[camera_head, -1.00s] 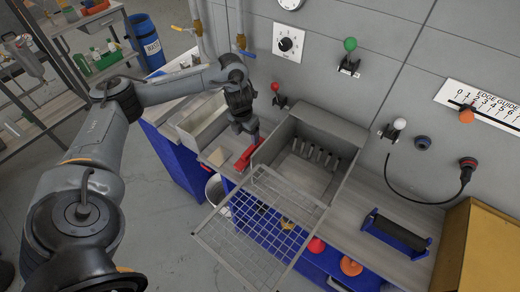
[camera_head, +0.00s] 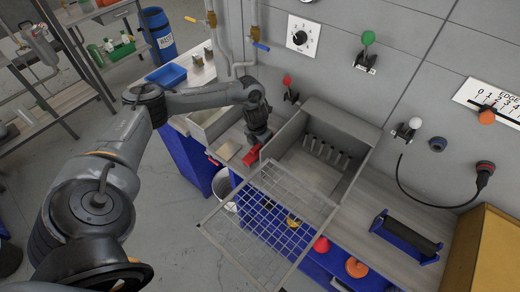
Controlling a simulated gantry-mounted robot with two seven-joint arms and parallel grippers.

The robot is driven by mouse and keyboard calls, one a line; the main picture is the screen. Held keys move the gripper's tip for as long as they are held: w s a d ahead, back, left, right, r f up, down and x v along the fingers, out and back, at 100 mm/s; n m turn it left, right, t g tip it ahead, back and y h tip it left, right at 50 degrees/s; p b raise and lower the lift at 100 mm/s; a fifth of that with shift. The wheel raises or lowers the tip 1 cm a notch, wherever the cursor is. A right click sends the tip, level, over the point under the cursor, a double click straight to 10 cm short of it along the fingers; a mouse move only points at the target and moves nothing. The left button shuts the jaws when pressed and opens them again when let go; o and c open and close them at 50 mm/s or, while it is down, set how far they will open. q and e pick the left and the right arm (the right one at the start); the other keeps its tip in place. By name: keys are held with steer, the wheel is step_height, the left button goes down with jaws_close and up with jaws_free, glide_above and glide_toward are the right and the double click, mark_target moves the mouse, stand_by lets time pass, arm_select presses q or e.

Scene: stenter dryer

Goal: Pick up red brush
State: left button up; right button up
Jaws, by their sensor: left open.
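The red brush (camera_head: 252,156) lies on the grey worktop, just left of the metal bin with the open wire-mesh lid. My left gripper (camera_head: 264,143) points down right over the brush and hides part of it. Its jaws are open, though the fingertips are small and dark here. I cannot tell whether they touch the brush. My right gripper is not in view.
The metal bin (camera_head: 345,128) stands close to the right of my left gripper, its mesh lid (camera_head: 262,220) jutting out in front. A beige block (camera_head: 228,150) lies left of the brush. A blue tray (camera_head: 166,76) sits farther back.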

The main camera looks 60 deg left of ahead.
arm_select(q)
steer(key=shift+c, duration=0.3)
steer(key=c, duration=1.1)
steer(key=shift+c, duration=0.2)
steer(key=shift+r, duration=0.1)
steer(key=shift+r, duration=0.3)
step_height(320, 180, up, 8)
steer(key=shift+w+r+p, duration=0.1)
steer(key=shift+p, duration=0.6)
steer(key=shift+r+p, duration=0.3)
steer(key=shift+r, duration=0.25)
